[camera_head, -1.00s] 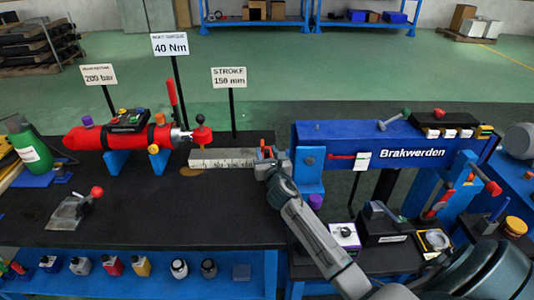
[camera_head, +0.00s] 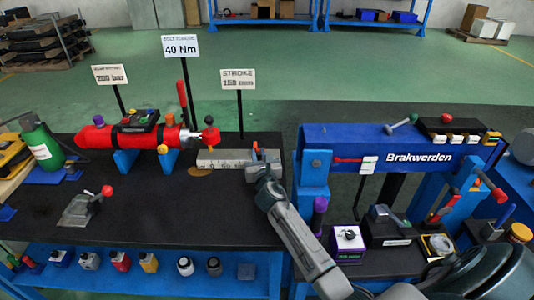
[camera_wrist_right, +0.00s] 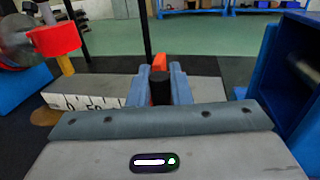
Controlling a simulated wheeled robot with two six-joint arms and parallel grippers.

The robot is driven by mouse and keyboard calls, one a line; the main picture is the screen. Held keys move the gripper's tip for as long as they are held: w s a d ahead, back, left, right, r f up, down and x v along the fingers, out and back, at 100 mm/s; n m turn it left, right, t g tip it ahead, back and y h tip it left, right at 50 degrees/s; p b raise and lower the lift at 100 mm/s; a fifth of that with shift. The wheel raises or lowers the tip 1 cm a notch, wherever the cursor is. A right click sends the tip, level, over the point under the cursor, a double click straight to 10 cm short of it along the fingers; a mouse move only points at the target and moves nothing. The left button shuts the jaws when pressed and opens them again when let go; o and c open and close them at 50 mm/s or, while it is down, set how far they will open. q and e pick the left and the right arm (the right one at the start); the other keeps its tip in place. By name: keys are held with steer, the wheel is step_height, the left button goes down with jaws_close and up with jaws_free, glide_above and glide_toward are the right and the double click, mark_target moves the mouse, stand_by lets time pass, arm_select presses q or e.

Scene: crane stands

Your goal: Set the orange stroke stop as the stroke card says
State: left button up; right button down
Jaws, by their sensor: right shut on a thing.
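The stroke card (camera_head: 238,79) reads "STROKE 150 mm". A pale rail (camera_head: 225,157) with a printed scale lies below it, in line with the red cylinder (camera_head: 98,137). My right gripper (camera_head: 264,155) is over the rail's right part, shut on the orange stop. In the right wrist view, the orange stop (camera_wrist_right: 175,66) shows behind and between the blue-grey fingers, with a dark round part in front. The scale (camera_wrist_right: 85,102) shows 0 and 50 at its left; my gripper hides its right part. The left gripper is out of view.
The cylinder's red rod end (camera_head: 209,135) stands at the rail's left end. The blue Brakwerden frame (camera_head: 350,145) rises close to the right of my gripper. A grey block with a red-knobbed lever (camera_head: 88,206) lies front left. The black bench top before the rail is clear.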

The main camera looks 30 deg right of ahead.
steer(key=c, duration=1.4)
jaws_free()
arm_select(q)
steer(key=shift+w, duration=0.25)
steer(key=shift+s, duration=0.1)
arm_select(e)
steer(key=shift+s, duration=0.15)
steer(key=v, duration=0.9)
steer(key=shift+s+a, duration=0.2)
steer(key=shift+s, duration=0.15)
steer(key=shift+s+a, duration=0.1)
steer(key=shift+s, duration=0.25)
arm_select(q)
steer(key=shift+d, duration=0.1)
